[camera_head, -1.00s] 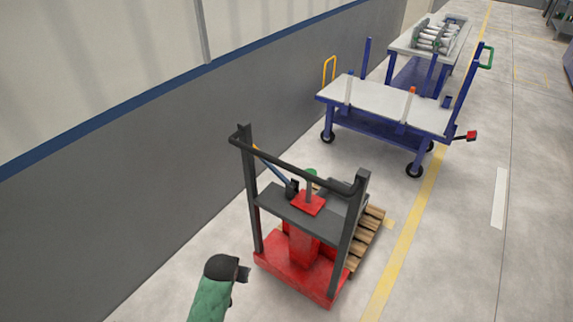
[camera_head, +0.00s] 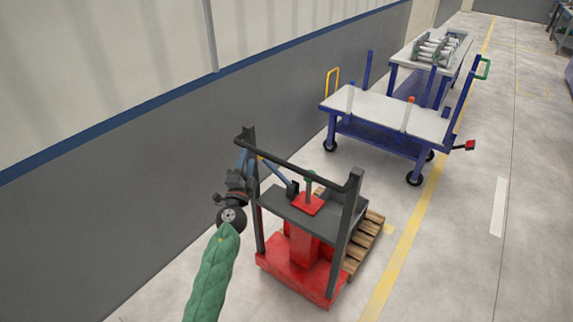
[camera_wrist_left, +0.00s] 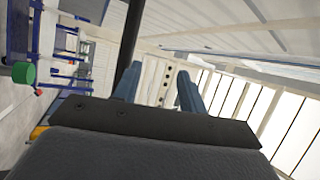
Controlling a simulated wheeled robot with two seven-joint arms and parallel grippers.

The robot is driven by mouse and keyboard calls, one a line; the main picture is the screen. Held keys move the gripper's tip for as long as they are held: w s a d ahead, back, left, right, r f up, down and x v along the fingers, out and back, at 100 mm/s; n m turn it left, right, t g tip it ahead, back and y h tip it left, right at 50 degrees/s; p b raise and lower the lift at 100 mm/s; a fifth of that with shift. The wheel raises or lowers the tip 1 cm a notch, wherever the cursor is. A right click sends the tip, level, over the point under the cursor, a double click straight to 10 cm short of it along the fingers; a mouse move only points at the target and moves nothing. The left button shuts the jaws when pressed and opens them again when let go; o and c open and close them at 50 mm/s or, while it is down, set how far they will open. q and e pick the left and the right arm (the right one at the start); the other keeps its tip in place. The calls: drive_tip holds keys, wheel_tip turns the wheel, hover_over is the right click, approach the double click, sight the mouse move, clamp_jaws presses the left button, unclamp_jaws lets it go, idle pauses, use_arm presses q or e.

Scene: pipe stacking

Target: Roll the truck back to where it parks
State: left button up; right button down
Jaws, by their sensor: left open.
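The truck (camera_head: 302,246) is a red and black hand truck with two dark upright posts and a dark push bar (camera_head: 296,164) across the top. It stands on the floor beside the grey wall, in the lower middle of the head view. My left gripper (camera_head: 243,160) is near the left end of the bar and the left post. In the left wrist view the gripper (camera_wrist_left: 157,80) shows two blue fingers, apart, with a dark bar (camera_wrist_left: 132,38) beside the left finger. I cannot tell whether they touch. My right gripper is not in view.
A wooden pallet (camera_head: 366,240) lies just behind the truck. A blue cart with a pale top (camera_head: 385,116) stands farther back, and a table (camera_head: 404,57) holding pipes stands beyond it. A yellow floor line (camera_head: 400,262) runs right of the truck, with clear floor beyond.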

sight(279, 164)
use_arm(q)
drive_tip(key=d+f+m+g+h, duration=0.1)
drive_tip(key=d+m+h, duration=0.1)
drive_tip(key=s+d+f+m+g+h, duration=0.1)
drive_tip(key=d+m+g+h, duration=0.1)
drive_tip(key=m+h, duration=0.1)
drive_tip(key=s+d+f+m+g+h, duration=0.1)
drive_tip(key=d+m+h, duration=0.1)
drive_tip(key=d, duration=0.1)
drive_tip(key=shift+s+d+f+m+g+h, duration=0.1)
drive_tip(key=shift+s+m+g+h, duration=0.05)
drive_tip(key=shift+m+g+h, duration=0.2)
drive_tip(key=d+p+x, duration=0.1)
drive_tip(key=x, duration=0.6)
drive_tip(key=shift+d, duration=0.2)
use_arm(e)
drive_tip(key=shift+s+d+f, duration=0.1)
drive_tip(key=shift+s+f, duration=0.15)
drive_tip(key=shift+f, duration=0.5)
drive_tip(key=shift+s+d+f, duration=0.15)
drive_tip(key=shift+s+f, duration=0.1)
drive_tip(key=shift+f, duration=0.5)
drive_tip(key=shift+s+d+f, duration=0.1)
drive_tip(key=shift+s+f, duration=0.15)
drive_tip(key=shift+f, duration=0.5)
use_arm(q)
drive_tip(key=shift+f+g, duration=0.1)
drive_tip(key=shift+g, duration=0.15)
drive_tip(key=shift+c, duration=0.3)
clamp_jaws()
